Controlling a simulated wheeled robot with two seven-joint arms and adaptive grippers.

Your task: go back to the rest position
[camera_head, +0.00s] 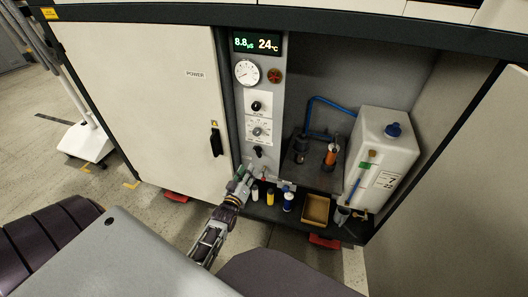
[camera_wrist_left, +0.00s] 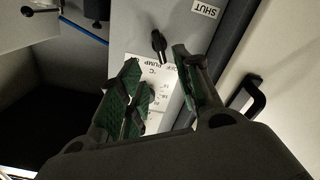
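My left gripper (camera_head: 241,180) reaches up to the lower part of the grey control panel (camera_head: 262,105) in the head view. Its fingers, with green pads, show in the left wrist view (camera_wrist_left: 163,88); they stand apart with nothing held between them. A black toggle switch (camera_wrist_left: 159,43) shows just beyond the fingertips, apart from them as far as I can tell. In the head view a black switch (camera_head: 258,151) sits just above the gripper. A white dial plate (camera_wrist_left: 150,75) is partly hidden behind the fingers. My right gripper is not in view.
The closed white cabinet door (camera_head: 145,95) with its black handle (camera_head: 216,142) is left of the panel. To the right are a white tank (camera_head: 382,155), an orange-topped part (camera_head: 331,155), small bottles (camera_head: 288,201) and an open tan box (camera_head: 316,209) on a dark shelf.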

